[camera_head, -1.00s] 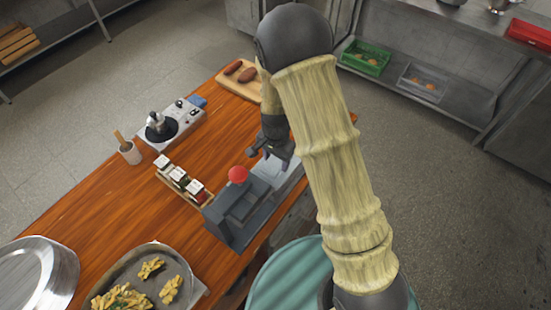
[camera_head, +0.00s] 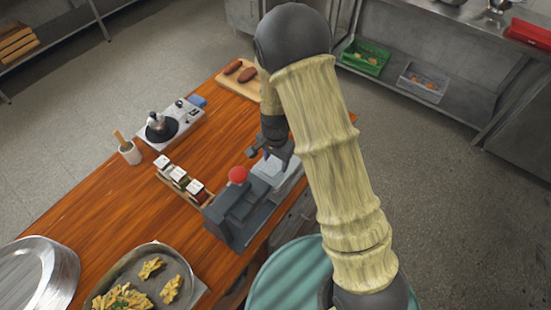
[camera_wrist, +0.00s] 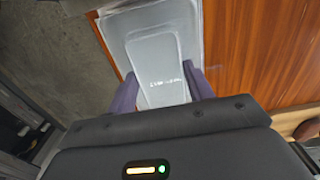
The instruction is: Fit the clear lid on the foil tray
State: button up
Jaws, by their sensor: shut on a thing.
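My gripper (camera_wrist: 162,88) is shut on a clear lid (camera_wrist: 160,70), a pale see-through rounded rectangle with small markings. The fingers stand at its two sides in the wrist view. A larger pale, rimmed rectangular thing (camera_wrist: 195,22) lies beyond or under it; I cannot tell whether it is the foil tray or more lids. In the head view my gripper (camera_head: 270,150) is over the table's right edge, just behind the grey device with a red knob (camera_head: 237,175). A pale flat piece (camera_head: 270,168) shows below it. I cannot make out the foil tray for sure.
A pan of food (camera_head: 140,265) is at the front.

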jog(key=o, duration=1)
jog(key=shift+o, duration=0.2)
notch_tip(320, 180, up, 17)
jog(key=b, duration=0.3)
jog(key=shift+r, duration=0.2)
dwell(0.4)
jog(key=s+d+f+n+t, duration=0.2)
jog(key=s+d+n, duration=0.5)
jog(key=s+d, duration=0.5)
jog(key=shift+s+d+f+n+t, duration=0.2)
jog(key=shift+d+f+n+t, duration=0.1)
jog(key=shift+d, duration=0.5)
